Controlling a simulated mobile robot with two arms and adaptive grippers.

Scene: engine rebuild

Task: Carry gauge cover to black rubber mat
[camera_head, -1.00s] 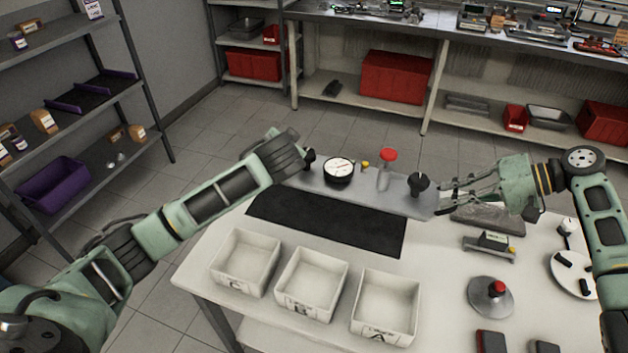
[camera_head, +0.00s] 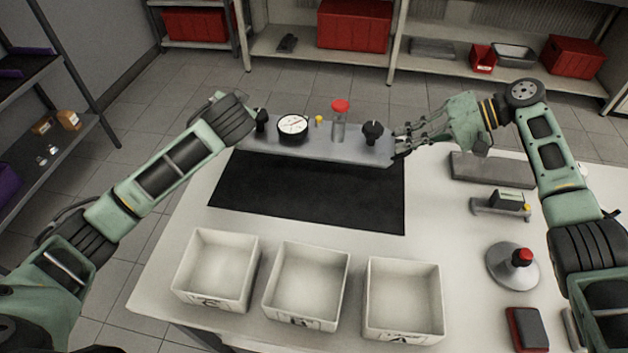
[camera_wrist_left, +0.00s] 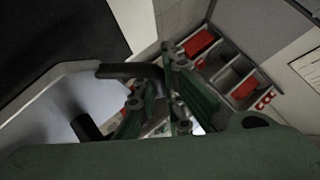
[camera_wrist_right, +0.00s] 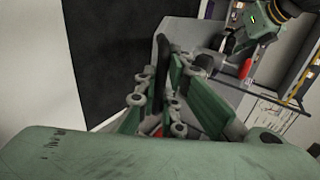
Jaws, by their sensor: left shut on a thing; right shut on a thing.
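The gauge cover (camera_head: 352,153) is a long grey plate. It carries a round white-faced gauge (camera_head: 293,126), black knobs, a small yellow part and a red-capped clear cylinder (camera_head: 339,118). In the head view it overlaps the back edge of the black rubber mat (camera_head: 300,195); its height above the mat is hard to tell. My right gripper (camera_head: 400,143) is shut on its right end. My left gripper's fingers are hidden behind its wrist at the left end. In the left wrist view the left gripper (camera_wrist_left: 168,78) is shut on the cover's black handle (camera_wrist_left: 125,70).
Three white bins (camera_head: 306,287) stand along the table's front edge. To the right are a grey block (camera_head: 490,168), a small gauge stand (camera_head: 502,203), a red-knobbed disc (camera_head: 513,265) and a red-and-black box (camera_head: 527,328). The mat's surface shows no objects on it.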

